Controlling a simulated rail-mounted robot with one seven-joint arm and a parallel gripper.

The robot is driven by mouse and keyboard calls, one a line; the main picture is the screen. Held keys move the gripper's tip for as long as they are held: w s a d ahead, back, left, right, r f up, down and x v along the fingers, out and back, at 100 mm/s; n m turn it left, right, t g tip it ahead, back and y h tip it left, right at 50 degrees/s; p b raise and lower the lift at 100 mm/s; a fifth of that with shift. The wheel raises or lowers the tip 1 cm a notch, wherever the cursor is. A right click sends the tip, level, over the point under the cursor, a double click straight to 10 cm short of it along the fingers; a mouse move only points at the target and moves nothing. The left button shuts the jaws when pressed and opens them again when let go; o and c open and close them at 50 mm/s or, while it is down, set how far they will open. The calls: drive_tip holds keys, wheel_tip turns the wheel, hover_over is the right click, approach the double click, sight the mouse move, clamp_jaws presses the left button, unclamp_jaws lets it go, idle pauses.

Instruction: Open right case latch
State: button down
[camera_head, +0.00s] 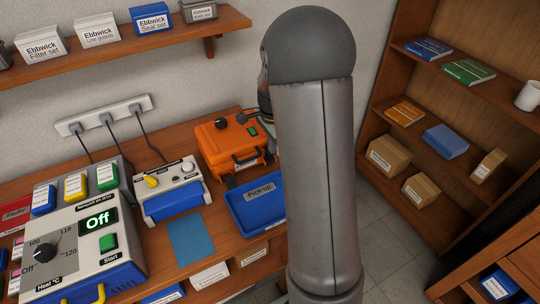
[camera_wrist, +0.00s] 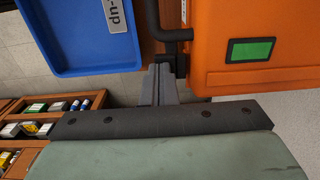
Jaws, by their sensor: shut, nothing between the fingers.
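The orange case (camera_head: 222,140) stands closed on the bench, with a black handle (camera_head: 246,161) on its front. Its right front end is next to my arm, which hides part of it. The case (camera_wrist: 215,64) also fills the right of the wrist view, with its handle (camera_wrist: 153,20) along the edge. My gripper (camera_wrist: 163,70) is shut and empty, its fingertips at the case's front edge, close to a dark fitting (camera_wrist: 181,64) that may be the latch. I cannot tell whether they touch. In the head view my arm hides the fingers.
A blue Pick-up tray (camera_head: 240,217) lies in front of the case, and in the wrist view the tray (camera_wrist: 85,71) is just left of the fingers. A grey and blue tester (camera_head: 165,170) stands left of the case. Shelves (camera_head: 440,90) stand at right across a floor gap.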

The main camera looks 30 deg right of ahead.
drive_tip(key=shift+s+a+f+b, duration=0.1)
drive_tip(key=shift+s+f+b, duration=0.4)
drive_tip(key=shift+s+f, duration=0.35)
drive_tip(key=shift+s+f+b, duration=0.5)
drive_tip(key=shift+s+b, duration=0.15)
drive_tip(key=shift+b, duration=0.05)
drive_tip(key=shift+s, duration=0.2)
drive_tip(key=shift+s+r, duration=0.15)
drive_tip(key=shift+s, duration=0.85)
drive_tip(key=shift+s+r, duration=0.1)
drive_tip(key=shift+s, duration=0.85)
drive_tip(key=shift+r, duration=0.15)
wheel_tip(320, 180, up, 9)
drive_tip(key=p, duration=0.7)
drive_tip(key=shift+d, duration=0.2)
